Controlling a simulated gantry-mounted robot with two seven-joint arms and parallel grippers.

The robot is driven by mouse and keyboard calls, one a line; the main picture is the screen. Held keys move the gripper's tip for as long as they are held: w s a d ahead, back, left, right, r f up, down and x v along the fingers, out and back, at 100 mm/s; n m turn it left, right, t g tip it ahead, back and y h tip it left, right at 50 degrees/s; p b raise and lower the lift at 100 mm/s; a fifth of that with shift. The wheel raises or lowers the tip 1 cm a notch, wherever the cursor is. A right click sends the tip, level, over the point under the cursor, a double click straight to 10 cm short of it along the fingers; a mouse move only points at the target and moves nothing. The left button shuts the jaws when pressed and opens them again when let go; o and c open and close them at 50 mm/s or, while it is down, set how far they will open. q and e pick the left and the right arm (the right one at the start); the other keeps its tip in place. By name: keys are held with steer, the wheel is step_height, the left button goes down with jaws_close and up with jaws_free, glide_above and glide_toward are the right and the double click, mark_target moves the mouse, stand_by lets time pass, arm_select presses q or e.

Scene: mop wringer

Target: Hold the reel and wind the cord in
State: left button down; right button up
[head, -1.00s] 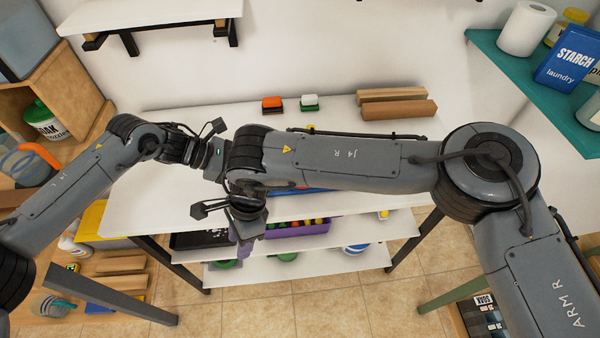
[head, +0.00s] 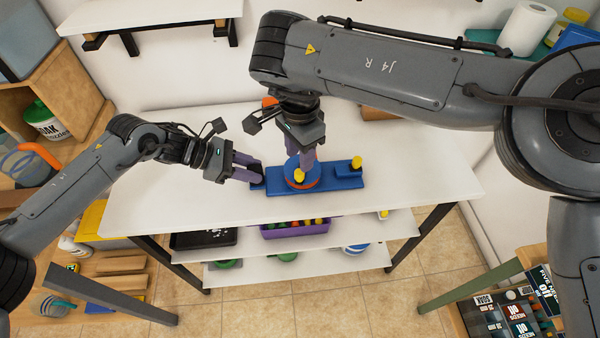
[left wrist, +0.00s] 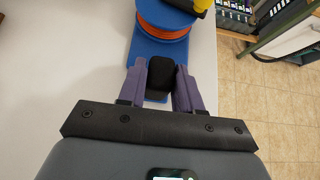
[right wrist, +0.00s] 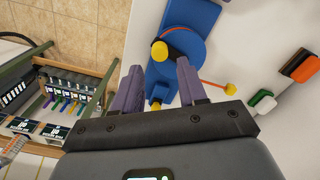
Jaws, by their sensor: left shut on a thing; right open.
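The blue reel stand (head: 335,181) lies on the white table, with a round blue reel and orange cord (left wrist: 165,32) on it. My left gripper (head: 256,172) is shut on the black grip (left wrist: 160,72) at the stand's left end. My right gripper (head: 304,165) is open over the reel, pointing down. In the right wrist view a yellow crank knob (right wrist: 159,51) shows at the gap between its fingertips, not gripped. Orange cord runs from the reel to a yellow ball (right wrist: 230,89); my right arm hides that ball in the head view. Another yellow knob (head: 356,162) tops the stand's right end.
Brushes, one orange (right wrist: 300,66) and one green (right wrist: 262,101), lie at the table's back. A brown block (head: 378,114) is partly hidden by my right arm. The table right of the stand is clear. Lower shelves hold a purple bin (head: 296,230).

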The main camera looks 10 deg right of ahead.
steer(key=shift+f, duration=2.7)
